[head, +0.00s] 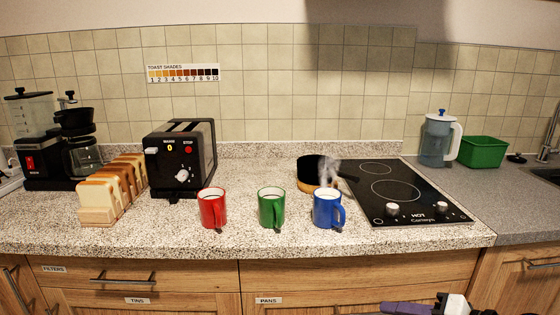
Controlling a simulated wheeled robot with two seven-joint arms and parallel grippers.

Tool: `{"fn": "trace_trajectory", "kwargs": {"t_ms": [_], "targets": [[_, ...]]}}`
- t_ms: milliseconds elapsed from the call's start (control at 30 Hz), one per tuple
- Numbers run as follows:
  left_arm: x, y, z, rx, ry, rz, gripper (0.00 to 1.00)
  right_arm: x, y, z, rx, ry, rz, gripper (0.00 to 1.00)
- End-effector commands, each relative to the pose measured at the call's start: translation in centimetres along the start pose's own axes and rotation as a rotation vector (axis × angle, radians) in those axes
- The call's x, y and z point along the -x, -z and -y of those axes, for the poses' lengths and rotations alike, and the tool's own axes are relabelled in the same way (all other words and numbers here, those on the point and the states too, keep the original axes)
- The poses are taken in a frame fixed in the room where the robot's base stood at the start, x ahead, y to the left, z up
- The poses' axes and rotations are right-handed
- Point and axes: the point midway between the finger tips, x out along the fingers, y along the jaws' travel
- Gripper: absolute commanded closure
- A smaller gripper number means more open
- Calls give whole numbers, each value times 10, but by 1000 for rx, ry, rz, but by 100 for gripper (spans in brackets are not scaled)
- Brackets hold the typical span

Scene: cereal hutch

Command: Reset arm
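Part of my arm, purple, white and black, shows at the bottom right edge in front of the drawers. It seems to be my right gripper (438,305), cut off by the frame, and its fingers cannot be made out clearly. It is below the counter edge and apart from everything on the counter. My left gripper is not in view.
Red (211,208), green (271,208) and blue (327,209) mugs stand near the counter's front edge. A jug (436,140) stands right.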

Motion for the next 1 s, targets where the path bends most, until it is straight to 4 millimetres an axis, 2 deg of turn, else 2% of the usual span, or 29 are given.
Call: {"fn": "trace_trajectory", "kwargs": {"t_ms": [33,133,200,300,400,500,600,700,1000], "targets": [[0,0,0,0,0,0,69,-12,-24,-25,25,-48,0,66],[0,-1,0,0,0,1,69,-29,-75,-75,123,-160,-18,66],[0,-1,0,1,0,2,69,-35,-117,-109,220,-241,-30,66],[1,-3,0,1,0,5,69,-34,-182,-144,387,-339,-35,66],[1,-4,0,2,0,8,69,-24,-236,-161,552,-407,-35,66],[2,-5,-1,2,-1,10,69,-13,-274,-164,691,-445,-34,66],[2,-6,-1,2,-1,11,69,-4,-297,-161,784,-464,-34,66],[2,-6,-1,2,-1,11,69,0,-308,-159,834,-473,-33,66],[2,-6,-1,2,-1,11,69,1,-309,-159,847,-475,-33,66]]}}
